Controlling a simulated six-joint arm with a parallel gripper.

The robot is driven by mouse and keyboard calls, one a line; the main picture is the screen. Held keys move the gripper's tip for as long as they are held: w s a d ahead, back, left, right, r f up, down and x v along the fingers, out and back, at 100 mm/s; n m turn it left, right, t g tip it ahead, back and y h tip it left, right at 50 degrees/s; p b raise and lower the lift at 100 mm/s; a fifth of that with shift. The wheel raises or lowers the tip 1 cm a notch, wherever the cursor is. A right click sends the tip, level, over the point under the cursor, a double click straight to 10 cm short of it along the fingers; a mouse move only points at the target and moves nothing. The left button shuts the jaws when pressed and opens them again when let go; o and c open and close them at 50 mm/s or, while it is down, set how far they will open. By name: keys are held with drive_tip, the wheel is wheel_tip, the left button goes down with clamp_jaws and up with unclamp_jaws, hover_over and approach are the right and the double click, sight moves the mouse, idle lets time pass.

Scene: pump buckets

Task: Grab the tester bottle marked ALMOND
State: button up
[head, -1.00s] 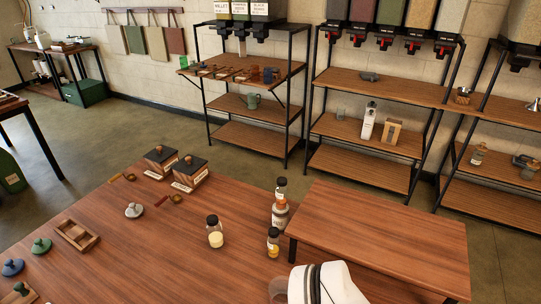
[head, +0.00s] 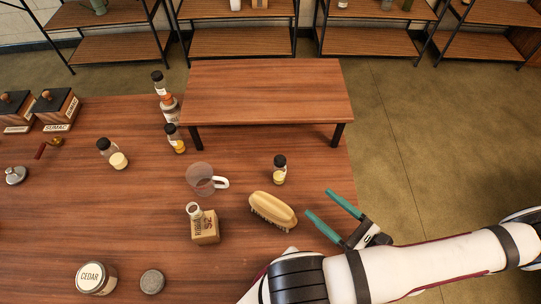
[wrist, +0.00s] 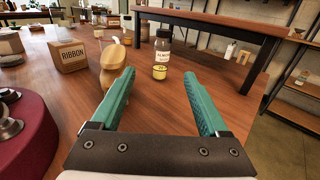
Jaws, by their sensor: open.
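A small clear tester bottle (head: 279,172) with a black cap and yellow contents stands upright on the table, in front of the raised shelf. In the wrist view the bottle (wrist: 162,56) stands beyond the fingertips and between their lines; its small label seems to begin "ALM", but is hard to read. My gripper (head: 318,201) is open and empty, to the right of and nearer than the bottle, with its teal fingers pointing at that area. The gripper (wrist: 158,73) also shows open in the wrist view. Nothing touches the bottle.
A wooden brush (head: 272,210) lies close in front of the bottle, left of my fingers. A glass mug (head: 202,179) and a cardboard box (head: 205,229) stand further left. The raised wooden shelf (head: 265,95) is behind. Other bottles (head: 172,138) stand at its left.

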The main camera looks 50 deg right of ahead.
sight(284, 173)
drive_tip(key=shift+s+a+f+m+h, duration=0.1)
drive_tip(key=shift+a+f+m+h, duration=0.05)
drive_tip(key=shift+f+m+h, duration=0.2)
drive_tip(key=w, duration=1)
drive_tip(key=w+d, duration=0.1)
drive_tip(key=w, duration=0.4)
drive_tip(key=shift+w, duration=0.2)
clamp_jaws()
